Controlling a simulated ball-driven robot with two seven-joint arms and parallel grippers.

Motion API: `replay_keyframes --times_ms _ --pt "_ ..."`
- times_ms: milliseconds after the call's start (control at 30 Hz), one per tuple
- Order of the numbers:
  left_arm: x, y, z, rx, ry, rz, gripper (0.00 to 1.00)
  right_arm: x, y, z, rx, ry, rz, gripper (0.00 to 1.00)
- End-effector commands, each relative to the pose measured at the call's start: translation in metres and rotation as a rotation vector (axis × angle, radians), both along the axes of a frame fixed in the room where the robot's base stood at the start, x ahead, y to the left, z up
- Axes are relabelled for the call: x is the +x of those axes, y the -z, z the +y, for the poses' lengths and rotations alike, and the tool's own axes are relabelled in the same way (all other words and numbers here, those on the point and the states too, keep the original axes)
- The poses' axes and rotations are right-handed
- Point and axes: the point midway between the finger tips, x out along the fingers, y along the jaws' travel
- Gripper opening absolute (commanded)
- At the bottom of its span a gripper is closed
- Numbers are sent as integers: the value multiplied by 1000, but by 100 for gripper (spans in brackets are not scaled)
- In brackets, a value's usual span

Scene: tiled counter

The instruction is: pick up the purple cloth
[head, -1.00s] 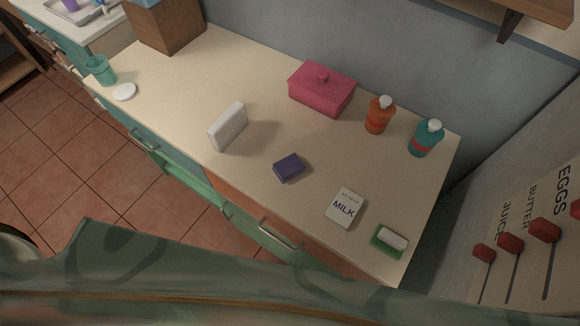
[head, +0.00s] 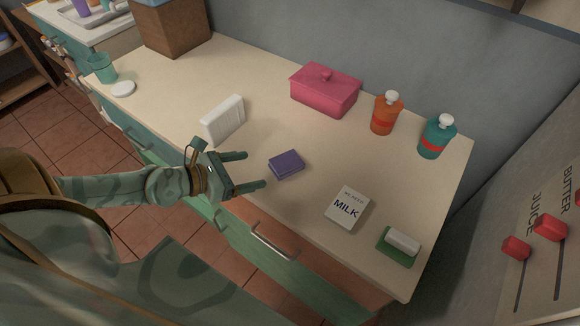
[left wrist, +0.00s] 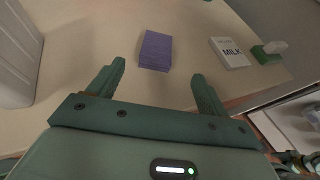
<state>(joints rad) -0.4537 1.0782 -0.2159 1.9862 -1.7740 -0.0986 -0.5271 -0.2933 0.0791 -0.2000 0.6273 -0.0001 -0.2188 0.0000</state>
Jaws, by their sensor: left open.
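The purple cloth (head: 286,165) is a small folded block lying flat near the front edge of the counter. It also shows in the left wrist view (left wrist: 156,50), ahead of my fingers and a little left of the middle between them. My left gripper (head: 254,170) is open and empty, just left of the cloth and apart from it, with its fingers pointing toward it. In the left wrist view the two fingers (left wrist: 157,82) stand wide apart with nothing between them. My right gripper is in neither view.
A white box (head: 223,121) stands left of the cloth. A milk carton (head: 347,208) and a green sponge holder (head: 398,248) lie to the right. A pink lidded box (head: 325,90), an orange bottle (head: 386,113) and a teal bottle (head: 436,137) stand behind. The counter behind the cloth is clear.

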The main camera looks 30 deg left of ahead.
Motion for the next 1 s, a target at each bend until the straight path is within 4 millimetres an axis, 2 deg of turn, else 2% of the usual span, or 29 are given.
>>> replay_keyframes --times_ms 200,300,467,767,1000 --pt "43 17 -21 -5 -5 -4 78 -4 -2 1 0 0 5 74" --pt "56 25 -27 -3 -4 -1 78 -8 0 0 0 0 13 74" --pt "65 31 -32 -3 -4 3 78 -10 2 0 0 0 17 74" --pt "103 48 -48 -3 -4 3 78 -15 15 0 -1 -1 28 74" --pt "108 48 -51 -3 -4 3 78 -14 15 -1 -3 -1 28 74"
